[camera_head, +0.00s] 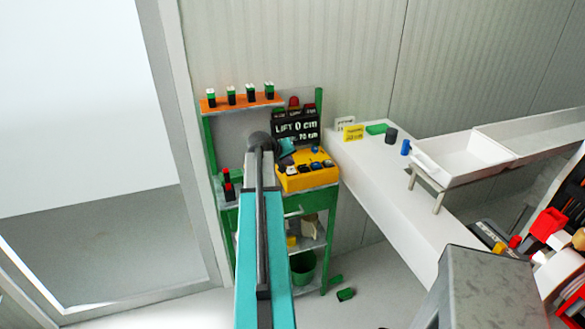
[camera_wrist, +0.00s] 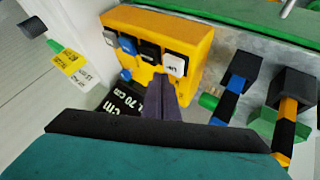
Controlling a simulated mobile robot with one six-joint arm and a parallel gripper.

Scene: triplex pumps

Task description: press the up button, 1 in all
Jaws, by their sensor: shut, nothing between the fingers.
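A yellow control box (camera_head: 310,182) with several buttons stands on the green bench. It also shows in the wrist view (camera_wrist: 195,40). The up button (camera_wrist: 174,65) is a white square cap with dark lettering at the right end of the box's row of buttons. My gripper (camera_wrist: 163,82) is shut and empty, with its tips just below and beside the up button in the wrist view. I cannot tell whether they touch it. In the head view my gripper (camera_head: 286,150) is by the left side of the box, partly hidden by my arm.
An orange shelf (camera_head: 240,104) with several green-black pieces is above left. Dark blocks with blue (camera_wrist: 232,90) and orange bands (camera_wrist: 288,110) lie near my gripper. A white counter (camera_head: 385,185) with a white tray (camera_head: 460,158) runs to the right.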

